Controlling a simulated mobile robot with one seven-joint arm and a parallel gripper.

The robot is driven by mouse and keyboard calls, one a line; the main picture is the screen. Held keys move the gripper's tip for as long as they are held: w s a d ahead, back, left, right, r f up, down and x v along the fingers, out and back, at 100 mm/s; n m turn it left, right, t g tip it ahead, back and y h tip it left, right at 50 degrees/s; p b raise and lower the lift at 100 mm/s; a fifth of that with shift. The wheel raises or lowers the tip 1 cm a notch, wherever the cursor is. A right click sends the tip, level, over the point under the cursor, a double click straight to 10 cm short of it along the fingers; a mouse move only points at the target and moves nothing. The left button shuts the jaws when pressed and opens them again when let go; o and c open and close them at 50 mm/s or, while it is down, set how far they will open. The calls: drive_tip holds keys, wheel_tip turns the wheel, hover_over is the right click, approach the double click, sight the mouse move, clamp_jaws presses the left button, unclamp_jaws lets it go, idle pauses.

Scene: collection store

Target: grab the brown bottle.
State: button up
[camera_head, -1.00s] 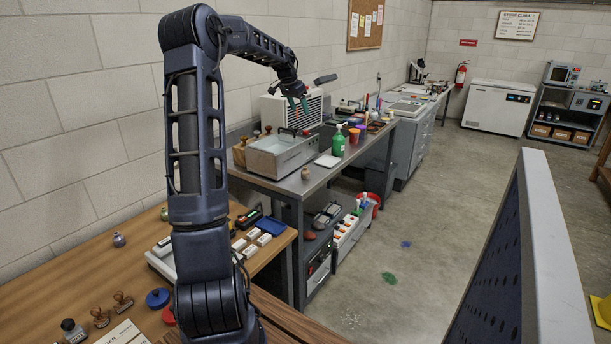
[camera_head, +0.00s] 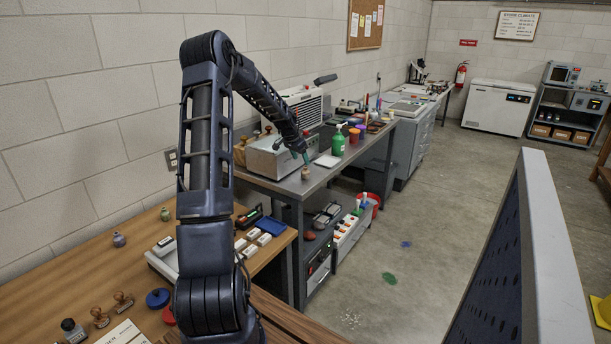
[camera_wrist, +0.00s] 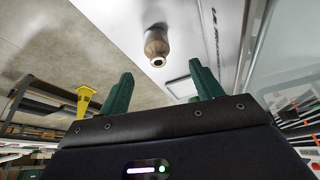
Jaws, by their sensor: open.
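The brown bottle (camera_head: 305,173) is small and stands upright on the near part of the grey metal bench (camera_head: 322,177), in front of the steel water bath. It also shows in the wrist view (camera_wrist: 157,47), ahead of the fingers and roughly between their lines. My gripper (camera_head: 304,158) is just above the bottle in the head view, its green fingers pointing down. In the wrist view my gripper (camera_wrist: 163,83) has its two fingers spread with nothing between them. Whether a finger touches the bottle cannot be told, but a gap shows in the wrist view.
The steel water bath (camera_head: 275,158) stands close behind the bottle. A green pump bottle (camera_head: 338,143) and a white tray (camera_head: 327,161) are to its right. A wooden table (camera_head: 75,280) with stamps and small jars is at the near left. Open floor (camera_head: 440,210) lies right of the bench.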

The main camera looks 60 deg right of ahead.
sight(305, 167)
drive_tip(key=x, duration=0.9)
drive_tip(key=shift+s+d, duration=0.15)
drive_tip(key=shift+s, duration=0.1)
drive_tip(key=c, duration=1.1)
